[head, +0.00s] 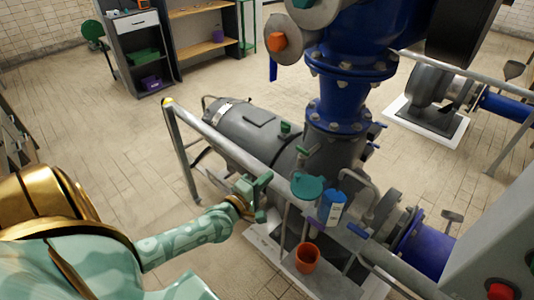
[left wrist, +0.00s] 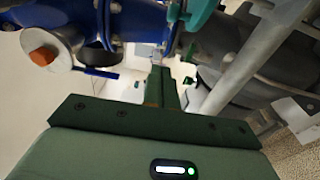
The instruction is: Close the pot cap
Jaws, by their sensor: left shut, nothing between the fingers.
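A teal round cap (head: 307,186) shows beside the pump, just left of a blue-and-white box; its hinge and what lies under it are not clear. A teal piece, perhaps the same cap, shows at the top of the left wrist view (left wrist: 201,12). An orange open-topped pot (head: 307,258) stands lower down, below the cap. My left gripper (head: 264,188) is left of the cap, apart from it, near the grey rail. Its fingers also show in the left wrist view (left wrist: 163,85), shut with nothing between them. My right gripper is out of view.
A grey rail (head: 230,143) runs diagonally in front of the grey pump motor (head: 250,135). The blue-and-white box (head: 332,207) stands close right of the cap. A large blue pipe (head: 345,95) rises behind. Open tiled floor lies to the left.

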